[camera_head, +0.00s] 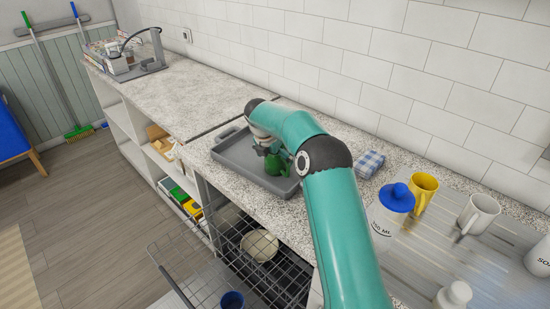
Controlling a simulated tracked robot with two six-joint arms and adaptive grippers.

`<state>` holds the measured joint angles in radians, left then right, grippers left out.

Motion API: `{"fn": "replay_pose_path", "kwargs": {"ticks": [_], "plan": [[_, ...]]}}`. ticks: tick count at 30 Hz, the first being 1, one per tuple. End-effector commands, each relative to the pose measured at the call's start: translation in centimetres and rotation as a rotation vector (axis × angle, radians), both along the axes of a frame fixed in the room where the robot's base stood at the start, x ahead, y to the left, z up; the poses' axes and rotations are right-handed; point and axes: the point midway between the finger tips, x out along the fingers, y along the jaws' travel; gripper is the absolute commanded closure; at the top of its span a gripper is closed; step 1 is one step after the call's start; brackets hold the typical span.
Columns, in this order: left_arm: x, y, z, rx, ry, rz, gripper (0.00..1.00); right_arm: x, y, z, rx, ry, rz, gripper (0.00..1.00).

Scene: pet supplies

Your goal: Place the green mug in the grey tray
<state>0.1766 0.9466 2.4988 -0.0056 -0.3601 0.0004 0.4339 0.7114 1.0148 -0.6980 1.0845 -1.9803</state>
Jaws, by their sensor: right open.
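The green mug (276,163) is in the grey tray (239,157), near its right end. It looks upright on the tray floor, though my arm covers part of it. My right gripper (265,148) is open, just above and beside the mug's left side. Its fingertips are small and partly hidden, so I cannot tell whether they touch the mug. My teal right arm comes in from the bottom and hides the tray's right back part. My left gripper is not in view.
A blue-and-white checked cloth (370,164), a blue-lidded bottle (390,211), a yellow mug (423,191) and a white mug (479,214) stand right of my arm. An open wire rack (213,275) juts out below the counter.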

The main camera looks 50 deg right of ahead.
Motion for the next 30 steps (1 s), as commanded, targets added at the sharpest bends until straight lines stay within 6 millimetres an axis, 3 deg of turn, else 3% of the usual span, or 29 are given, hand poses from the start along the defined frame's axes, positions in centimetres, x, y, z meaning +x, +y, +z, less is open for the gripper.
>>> {"fn": "replay_pose_path", "kwargs": {"ticks": [10,24,30], "plan": [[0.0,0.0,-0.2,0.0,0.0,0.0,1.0,-0.1,0.5,1.4,-0.002,-0.002,0.001,0.01],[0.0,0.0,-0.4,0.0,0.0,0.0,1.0,-0.8,3.7,9.5,0.0,-0.004,-0.001,0.01],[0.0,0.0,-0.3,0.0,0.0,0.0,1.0,-1.1,4.3,11.1,0.0,0.0,-0.001,0.01]]}}
